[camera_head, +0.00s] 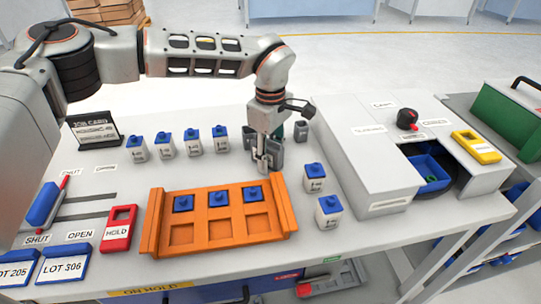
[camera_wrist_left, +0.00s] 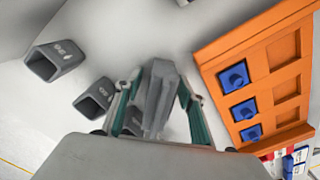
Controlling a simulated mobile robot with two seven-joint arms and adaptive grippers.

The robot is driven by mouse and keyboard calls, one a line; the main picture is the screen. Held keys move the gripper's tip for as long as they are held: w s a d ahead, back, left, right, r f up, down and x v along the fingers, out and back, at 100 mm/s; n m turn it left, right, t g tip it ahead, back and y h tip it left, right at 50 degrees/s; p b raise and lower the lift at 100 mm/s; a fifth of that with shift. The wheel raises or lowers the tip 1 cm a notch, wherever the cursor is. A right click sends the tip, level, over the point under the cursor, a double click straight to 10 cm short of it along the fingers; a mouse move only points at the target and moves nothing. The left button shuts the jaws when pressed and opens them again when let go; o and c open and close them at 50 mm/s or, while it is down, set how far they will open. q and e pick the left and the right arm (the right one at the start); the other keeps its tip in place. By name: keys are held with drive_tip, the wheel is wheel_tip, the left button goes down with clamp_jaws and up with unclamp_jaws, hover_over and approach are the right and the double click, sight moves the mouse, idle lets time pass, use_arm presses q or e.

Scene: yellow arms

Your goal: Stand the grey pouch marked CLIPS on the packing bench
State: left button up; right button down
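A plain grey, tapered thing, taken as the grey pouch (camera_wrist_left: 162,98), is between the teal-lined fingers of my left gripper (camera_wrist_left: 160,85) in the left wrist view. The fingers appear closed on its sides. No CLIPS marking is readable on it. In the head view my left gripper (camera_head: 262,160) points down behind the orange tray, beside grey shapes whose outlines merge with it. Whether the pouch touches the bench top (camera_head: 110,180) is unclear. My right gripper is in neither view.
Grey open containers (camera_wrist_left: 55,60) with unreadable marks stand close by. The orange tray (camera_head: 182,240) holds three blue-topped pieces. Blue-capped white bottles (camera_head: 193,146) stand behind it and at its right. A white machine (camera_head: 365,170) bounds the right.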

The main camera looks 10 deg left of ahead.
use_arm(q)
wheel_tip(320, 180, up, 12)
drive_tip(key=shift+r+p, duration=0.15)
drive_tip(key=shift+p, duration=0.45)
